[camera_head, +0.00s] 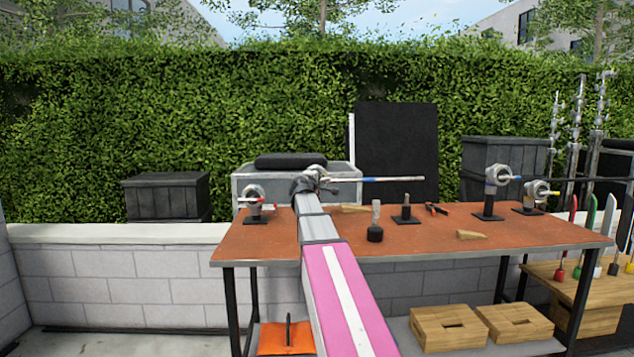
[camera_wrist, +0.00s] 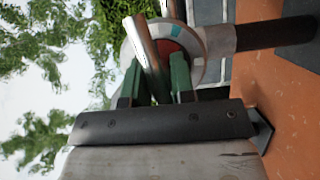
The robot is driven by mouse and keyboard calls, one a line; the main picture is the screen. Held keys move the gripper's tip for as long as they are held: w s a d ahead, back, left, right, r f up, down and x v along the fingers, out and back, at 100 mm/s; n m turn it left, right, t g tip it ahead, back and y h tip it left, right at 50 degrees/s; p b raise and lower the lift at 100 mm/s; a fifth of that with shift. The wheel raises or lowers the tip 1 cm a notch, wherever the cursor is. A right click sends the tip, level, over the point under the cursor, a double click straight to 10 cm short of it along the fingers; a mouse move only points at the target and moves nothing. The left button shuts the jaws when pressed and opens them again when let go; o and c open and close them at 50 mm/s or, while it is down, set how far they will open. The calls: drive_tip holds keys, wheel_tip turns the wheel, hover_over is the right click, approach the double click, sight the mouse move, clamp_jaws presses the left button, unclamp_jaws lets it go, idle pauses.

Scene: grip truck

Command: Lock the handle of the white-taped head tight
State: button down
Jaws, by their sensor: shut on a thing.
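In the wrist view, my gripper (camera_wrist: 155,70) has its two green fingers around a silver metal bar, the handle (camera_wrist: 145,45) of a clamp head. The head (camera_wrist: 199,40) shows as a round disc with a pale rim, a teal patch and a red centre, just beyond the fingertips. A dark post (camera_wrist: 275,35) runs off to the right from it. In the head view, my arm reaches across the table, and its end partly hides the head it holds. A thin rod (camera_head: 390,179) with a blue band extends right from there. I cannot tell from the wrist view how tight the handle is.
On the brown table (camera_head: 450,225) stand other heads: one at left (camera_head: 254,196), a blue-marked one (camera_head: 497,176) and a yellow-marked one (camera_head: 536,192) at right. A mallet (camera_head: 375,225), a black-based stand (camera_head: 406,212), pliers (camera_head: 436,209) and wooden wedges (camera_head: 470,235) lie between.

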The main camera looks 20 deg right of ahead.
drive_tip(key=shift+s+f, duration=0.1)
drive_tip(key=shift+f, duration=0.05)
drive_tip(key=c, duration=0.9)
unclamp_jaws()
drive_tip(key=shift+c, duration=0.2)
drive_tip(key=v, duration=1)
drive_tip(key=shift+s+a, duration=0.2)
drive_tip(key=shift+a, duration=0.1)
